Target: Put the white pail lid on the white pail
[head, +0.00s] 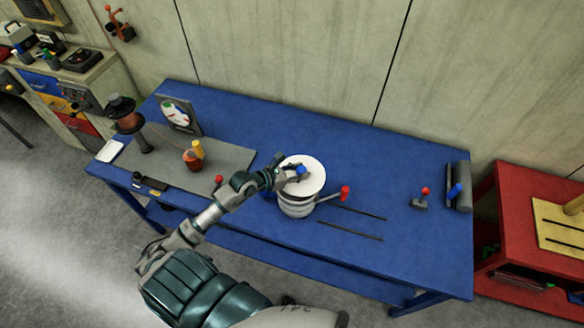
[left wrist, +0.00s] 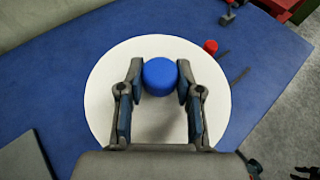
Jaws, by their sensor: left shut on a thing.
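The white pail lid (head: 312,178) is a round white disc with a blue knob (head: 301,170). In the left wrist view the lid (left wrist: 105,85) lies beneath my left gripper (left wrist: 160,80), whose fingers stand on both sides of the blue knob (left wrist: 160,76). My left gripper (head: 290,172) is shut on this knob in the head view. The white pail (head: 296,208) stands on the blue table directly under the lid. The lid covers its mouth, and I cannot tell whether it is seated or just above the rim.
The blue table (head: 400,180) has two dark slots right of the pail. A red-knobbed handle (head: 344,192) sticks out beside the pail. A red cabinet (head: 510,215) stands right.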

